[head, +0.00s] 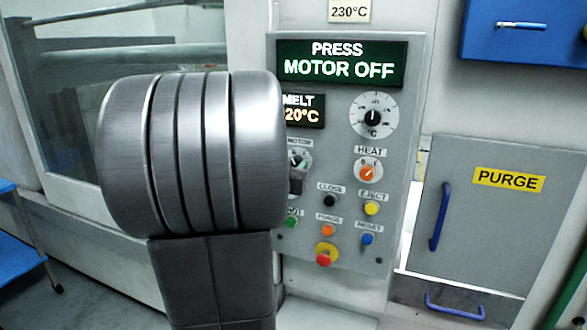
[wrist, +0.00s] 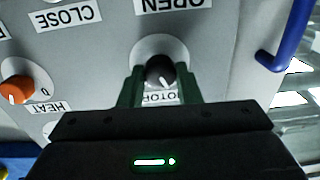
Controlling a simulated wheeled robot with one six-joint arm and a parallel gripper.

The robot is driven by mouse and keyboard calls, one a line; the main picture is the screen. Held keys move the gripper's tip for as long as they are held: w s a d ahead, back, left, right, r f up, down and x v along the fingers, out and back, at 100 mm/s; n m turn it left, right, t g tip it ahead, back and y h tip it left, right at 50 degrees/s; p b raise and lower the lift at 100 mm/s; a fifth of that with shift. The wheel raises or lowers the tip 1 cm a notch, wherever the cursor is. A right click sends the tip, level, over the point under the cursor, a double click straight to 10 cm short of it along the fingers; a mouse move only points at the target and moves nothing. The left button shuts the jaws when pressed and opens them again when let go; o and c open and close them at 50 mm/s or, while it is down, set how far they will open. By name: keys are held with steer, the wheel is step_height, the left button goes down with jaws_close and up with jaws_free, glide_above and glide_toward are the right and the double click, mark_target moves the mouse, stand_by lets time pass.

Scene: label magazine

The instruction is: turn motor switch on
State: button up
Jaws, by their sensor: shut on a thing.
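The motor switch (wrist: 160,70) is a dark round knob with a white pointer mark, set on a pale round plate above the MOTOR label in the wrist view. My gripper (wrist: 161,80) has one green-dark finger on each side of it and is shut on it. In the head view the motor switch (head: 296,161) shows only partly at the panel's left, beside my arm, with my gripper's end (head: 297,182) at it. The display (head: 340,61) reads PRESS MOTOR OFF.
The grey control panel (head: 341,225) also carries the orange heat knob (head: 367,173), a temperature dial (head: 373,117), several coloured buttons and a red emergency button (head: 325,254). A purge door (head: 478,225) with a blue handle (head: 440,216) stands right. My arm hides the panel's left edge.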

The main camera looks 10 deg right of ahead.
steer(key=m+b, duration=0.2)
steer(key=m, duration=0.4)
steer(key=shift+f+b, duration=0.1)
steer(key=shift+b, duration=0.25)
steer(key=m+b, duration=0.2)
steer(key=m, duration=0.4)
steer(key=shift+h, duration=0.3)
steer(key=o, duration=1)
steer(key=shift+c, duration=0.2)
steer(key=shift+s, duration=0.1)
steer(key=v, duration=1.3)
steer(key=shift+s+a+b, duration=0.2)
steer(key=shift+s+b, duration=0.1)
